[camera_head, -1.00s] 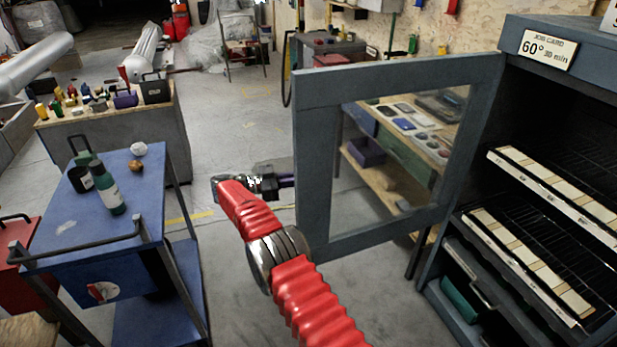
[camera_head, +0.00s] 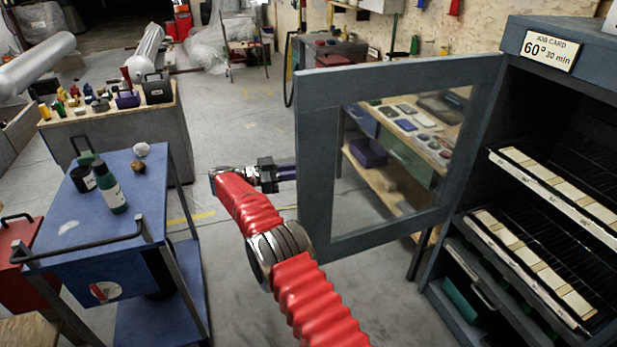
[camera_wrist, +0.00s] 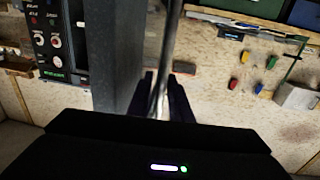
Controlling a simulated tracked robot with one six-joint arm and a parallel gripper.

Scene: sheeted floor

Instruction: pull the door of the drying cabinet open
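The drying cabinet (camera_head: 553,88) stands at the right in the head view, its inside showing. Its grey door (camera_head: 318,165) with a window stands swung wide out to the left of the opening. My gripper (camera_head: 288,174) is at the door's free left edge; its tips are partly hidden by the door frame. In the wrist view, the door (camera_wrist: 118,50) is a grey slab left of centre. A metal bar handle (camera_wrist: 167,50) runs down between the two dark fingers of my gripper (camera_wrist: 164,98), which appear shut on it.
A blue cart (camera_head: 135,190) with bottles stands at the left. A workbench (camera_head: 150,125) with small items is behind it. Trays (camera_head: 545,185) of pale pieces lie on the cabinet's racks. Open floor (camera_head: 235,115) lies between the cart and the door.

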